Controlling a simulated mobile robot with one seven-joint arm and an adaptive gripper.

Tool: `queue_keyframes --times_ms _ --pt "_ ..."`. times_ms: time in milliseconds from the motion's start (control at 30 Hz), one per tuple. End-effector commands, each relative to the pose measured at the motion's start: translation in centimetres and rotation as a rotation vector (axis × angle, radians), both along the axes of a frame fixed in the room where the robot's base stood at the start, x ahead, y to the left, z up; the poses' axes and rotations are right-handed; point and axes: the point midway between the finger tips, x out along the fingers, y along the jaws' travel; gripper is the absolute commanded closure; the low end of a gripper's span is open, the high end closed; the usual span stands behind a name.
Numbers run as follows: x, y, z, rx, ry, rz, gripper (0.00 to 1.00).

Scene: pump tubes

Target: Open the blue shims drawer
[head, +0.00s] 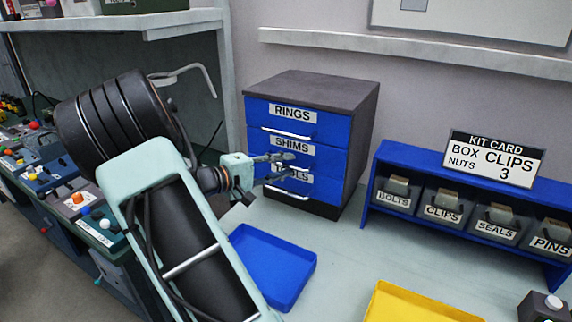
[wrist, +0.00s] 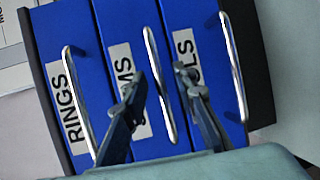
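The blue shims drawer (head: 322,158) is the middle of three in a dark-topped cabinet, and its front looks flush with the others. Its label is partly covered by a finger in the wrist view, where its silver bar handle (wrist: 160,85) is clear. My gripper (head: 286,164) is in front of the cabinet, at the shims drawer's height, and hides that handle in the head view. In the wrist view my gripper (wrist: 162,80) is open, with one finger on each side of the shims handle. I cannot tell whether the fingertips reach around the bar or touch it.
The rings drawer (head: 333,122) is above; a lower drawer (head: 322,189) with a partly hidden label is below. Both look shut. A blue tray (head: 275,262) lies in front of the cabinet, a yellow tray (head: 410,305) further right. A blue rack (head: 368,188) of labelled bins stands right.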

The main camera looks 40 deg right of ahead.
Motion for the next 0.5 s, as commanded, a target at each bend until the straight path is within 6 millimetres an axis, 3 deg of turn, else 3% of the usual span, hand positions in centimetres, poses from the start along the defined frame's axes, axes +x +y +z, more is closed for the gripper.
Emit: queue_keyframes --times_ms 367,500 --pt "-0.09 -0.88 -0.19 0.0 0.0 0.001 0.74" --pt "-0.08 -0.86 -0.19 0.0 0.0 0.001 0.86"
